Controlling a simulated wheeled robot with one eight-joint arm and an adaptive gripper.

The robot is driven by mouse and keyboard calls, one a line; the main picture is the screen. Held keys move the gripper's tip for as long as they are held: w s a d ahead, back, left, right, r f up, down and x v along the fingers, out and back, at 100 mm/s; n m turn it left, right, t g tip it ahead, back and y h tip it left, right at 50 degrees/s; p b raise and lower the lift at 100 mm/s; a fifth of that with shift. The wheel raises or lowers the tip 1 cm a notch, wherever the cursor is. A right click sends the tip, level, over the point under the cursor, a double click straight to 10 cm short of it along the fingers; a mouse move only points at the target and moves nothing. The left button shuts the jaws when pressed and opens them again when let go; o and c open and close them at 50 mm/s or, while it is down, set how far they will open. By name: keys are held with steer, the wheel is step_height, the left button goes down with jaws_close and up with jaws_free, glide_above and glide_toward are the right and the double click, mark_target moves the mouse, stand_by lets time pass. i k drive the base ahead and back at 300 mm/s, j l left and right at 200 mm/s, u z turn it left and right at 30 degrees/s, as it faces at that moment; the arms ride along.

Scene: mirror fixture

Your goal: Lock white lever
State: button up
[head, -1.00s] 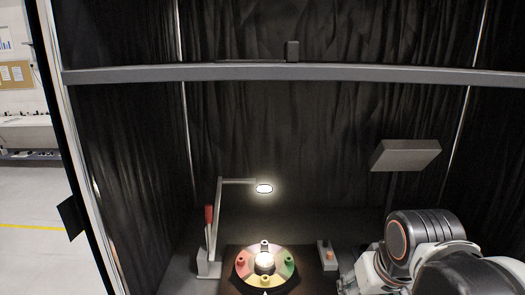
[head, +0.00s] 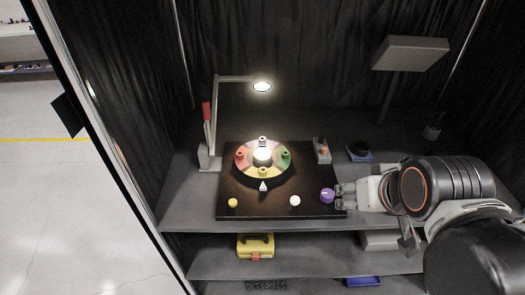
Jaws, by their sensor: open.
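I cannot tell for sure which part is the white lever. A pale upright stand with a red grip (head: 207,114) rises at the left of the table. On the dark board (head: 235,187) are a small white pointed piece (head: 263,187) in front of the coloured disc and a white ball (head: 295,201) near the front edge. My gripper (head: 341,194) is open at the board's right edge, close beside a purple ball (head: 327,195). Whether it touches the ball is unclear.
A yellow ball (head: 233,203) sits front left. A grey box with an orange button (head: 322,151) stands behind the board's right side. A lower shelf holds a yellow case (head: 256,245).

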mark_target(294, 200)
steer(key=k+j+u, duration=0.25)
steer(key=k, duration=0.2)
steer(key=k+j+u, duration=0.3)
steer(key=k+j, duration=0.1)
